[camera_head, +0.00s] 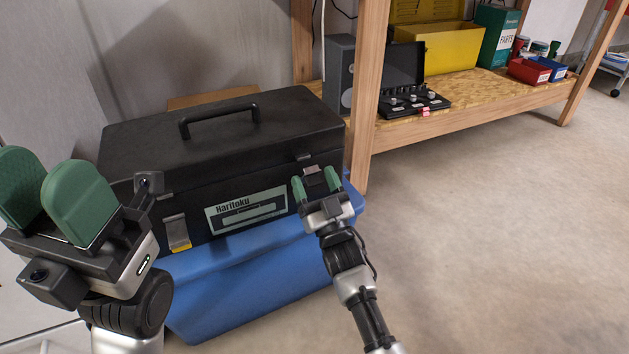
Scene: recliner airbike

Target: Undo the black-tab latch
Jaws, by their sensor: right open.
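A black toolbox (262,119) with a lid handle and a "Haritoku" label stands closed on a blue box. Its right-hand latch (312,170) shows just beyond my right gripper (315,184). That gripper is open, with its green fingers on either side of the latch's lower part. The fingers and palm hide the latch's tab, so I cannot tell its colour or whether they touch it. The left-hand latch (177,230) has a yellow tab at its bottom. My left gripper (48,190) is open and empty at the left, apart from the toolbox.
The blue box (240,290) juts out below the toolbox front. A wooden shelf post (368,95) stands close at the toolbox's right. The shelf (470,95) holds a black case (415,103), a yellow box (437,48) and small bins. The floor at right is clear.

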